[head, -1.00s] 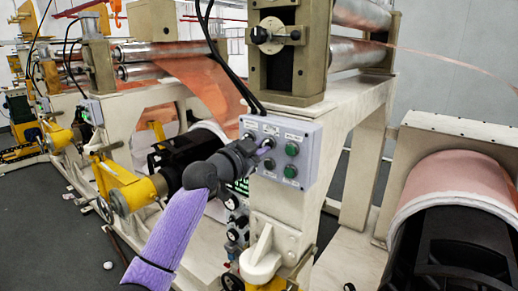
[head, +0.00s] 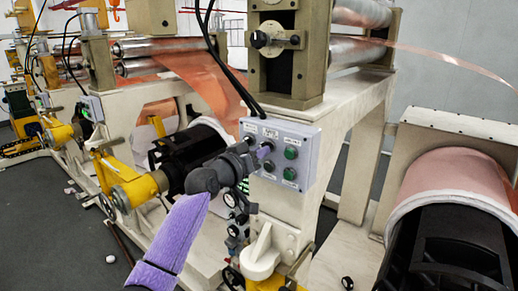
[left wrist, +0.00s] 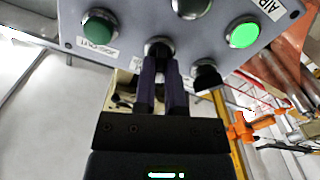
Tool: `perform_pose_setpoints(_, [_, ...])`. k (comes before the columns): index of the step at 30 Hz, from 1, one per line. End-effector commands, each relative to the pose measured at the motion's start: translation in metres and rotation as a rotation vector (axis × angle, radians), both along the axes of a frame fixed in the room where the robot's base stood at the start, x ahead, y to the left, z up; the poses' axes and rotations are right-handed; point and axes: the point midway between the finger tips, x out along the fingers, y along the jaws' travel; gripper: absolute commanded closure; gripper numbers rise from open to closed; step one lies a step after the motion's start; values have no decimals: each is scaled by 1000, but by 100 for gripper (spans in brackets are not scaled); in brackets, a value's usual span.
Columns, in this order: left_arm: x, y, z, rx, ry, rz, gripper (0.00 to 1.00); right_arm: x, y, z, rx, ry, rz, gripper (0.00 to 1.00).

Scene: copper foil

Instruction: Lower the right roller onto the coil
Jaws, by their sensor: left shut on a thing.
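A grey control box (head: 303,151) with several buttons and black knobs is fixed to the front of the cream machine frame. My left gripper (head: 264,152) reaches it from the left and is shut on a black knob in its lower row. In the left wrist view the two fingers (left wrist: 163,65) close around this knob (left wrist: 159,46), hiding part of it. A copper coil (head: 447,180) shows at the right, with a pale edge and a black core. Shiny rollers (head: 357,51) sit in the frame above the box. My right gripper is not in view.
In the left wrist view a lit green button (left wrist: 243,35) and a dark green button (left wrist: 98,27) flank the held knob. Black cables (head: 228,75) run down to the box. Gauges and valves (head: 234,230) sit below it. Grey floor (head: 60,235) is mostly clear at left.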

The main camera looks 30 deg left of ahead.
Motion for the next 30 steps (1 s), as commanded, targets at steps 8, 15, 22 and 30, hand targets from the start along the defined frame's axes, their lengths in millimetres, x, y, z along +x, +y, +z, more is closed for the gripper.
perform_pose_setpoints(8, [0,0,1,-134,11,1,100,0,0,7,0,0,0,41])
perform_pose_setpoints(15, [0,0,1,-185,14,1,100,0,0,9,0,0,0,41])
perform_pose_setpoints(22, [0,0,1,-197,14,1,100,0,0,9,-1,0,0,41])
perform_pose_setpoints(30, [0,0,1,-196,14,1,78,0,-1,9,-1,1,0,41])
